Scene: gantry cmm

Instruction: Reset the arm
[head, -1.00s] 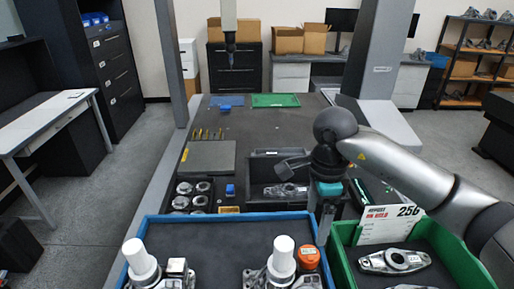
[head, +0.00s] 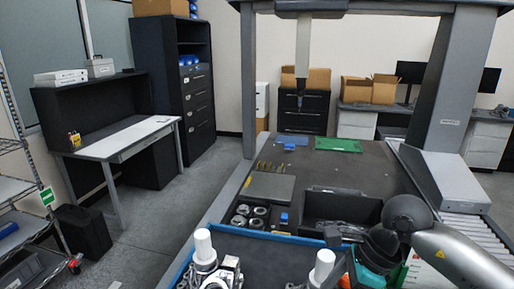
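My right arm comes in from the right edge in the head view. Its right gripper (head: 372,262) hangs low at the lower right, by the right end of the blue-rimmed tray (head: 205,235) and the black bin (head: 340,207). Its teal part shows, but its fingertips are not clear, so I cannot tell whether it is open or holds anything. My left gripper is not in view.
White-capped metal parts (head: 204,246) stand in the blue-rimmed tray. A measuring probe column (head: 302,50) hangs over the dark table (head: 340,165). A white-topped desk (head: 125,137) and a wire rack (head: 15,185) stand left, with open floor between desk and table.

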